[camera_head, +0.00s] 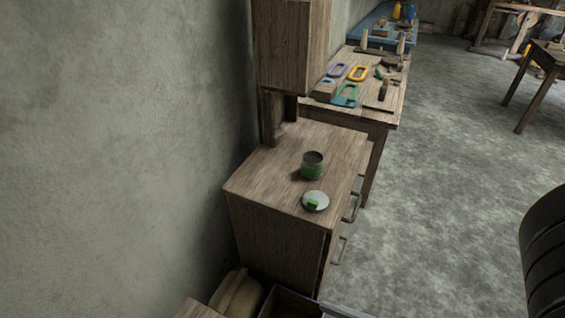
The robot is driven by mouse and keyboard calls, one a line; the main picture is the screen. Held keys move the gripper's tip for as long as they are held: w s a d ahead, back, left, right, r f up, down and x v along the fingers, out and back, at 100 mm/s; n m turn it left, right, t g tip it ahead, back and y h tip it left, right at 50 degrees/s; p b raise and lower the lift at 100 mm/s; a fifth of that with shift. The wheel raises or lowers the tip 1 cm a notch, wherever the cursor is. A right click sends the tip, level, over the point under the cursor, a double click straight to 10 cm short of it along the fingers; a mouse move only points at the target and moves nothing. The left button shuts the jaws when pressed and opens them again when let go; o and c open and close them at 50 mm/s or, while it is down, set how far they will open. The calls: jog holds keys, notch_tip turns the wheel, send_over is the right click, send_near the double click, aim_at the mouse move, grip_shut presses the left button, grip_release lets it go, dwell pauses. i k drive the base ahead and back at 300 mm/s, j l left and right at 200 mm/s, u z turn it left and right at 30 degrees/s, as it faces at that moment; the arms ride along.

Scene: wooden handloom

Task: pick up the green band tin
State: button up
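The green band tin (312,168) stands upright on top of a wooden drawer cabinet (270,172). It is a short round can with a green band around its lower part and a grey upper part. Its top looks dark, and I cannot tell if it is open. A flat round pale grey disc (322,198) with a small green patch lies just in front of the tin, apart from it. My gripper is not in view.
A grey wall (120,130) runs along the left. A wall cupboard (285,45) hangs behind the cabinet. Beyond is a bench (340,110) with several tools. An open drawer (290,303) sits low in front.

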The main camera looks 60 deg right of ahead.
aim_at(312, 161)
jog(key=k+l+z, duration=0.2)
jog(key=z, duration=0.85)
